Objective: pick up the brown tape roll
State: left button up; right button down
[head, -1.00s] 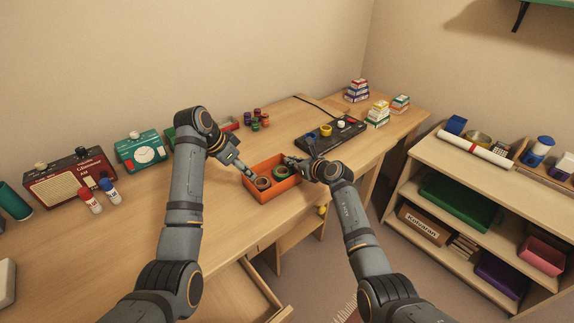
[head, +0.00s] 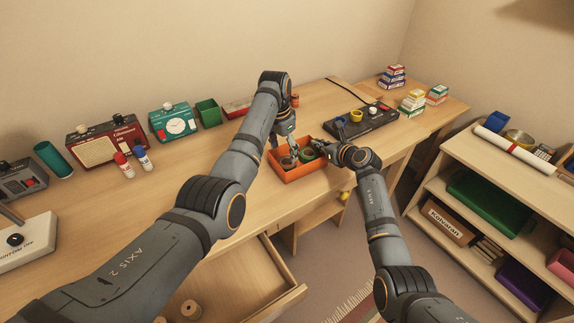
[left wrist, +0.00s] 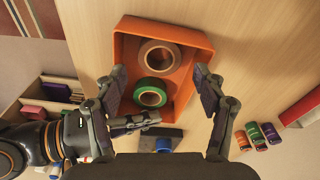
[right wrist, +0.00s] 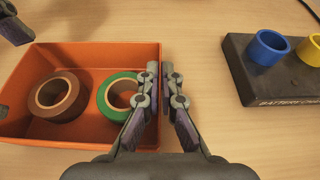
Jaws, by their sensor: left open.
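The brown tape roll (right wrist: 70,107) lies flat in the left part of the orange tray (right wrist: 105,52) in the right wrist view. A green tape roll (right wrist: 106,107) lies beside it, nearer my right gripper. The brown roll also shows in the left wrist view (left wrist: 175,60), farther off than the green roll (left wrist: 150,104). My left gripper (left wrist: 160,78) is open and empty, pointing down above the tray, with its fingers spread wide. My right gripper (right wrist: 160,75) is closed on the tray's side wall, one finger inside and one outside.
A black battery charger (head: 365,124) with blue and yellow rings stands right of the tray. Small boxes (head: 411,102) are stacked behind it. A teal radio (head: 174,122) and a green cup (head: 208,112) stand to the left. An open drawer (head: 245,275) juts out below the desk.

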aim_at(287, 160)
pick_arm(q)
jog(key=shift+w+d+f, duration=0.15)
jog(key=shift+f, duration=0.8)
jog(key=shift+w+d+f, duration=0.15)
jog(key=shift+f, duration=0.8)
jog(key=shift+w+d+f, duration=0.15)
jog(key=shift+f, duration=0.8)
jog(key=c, duration=0.9)
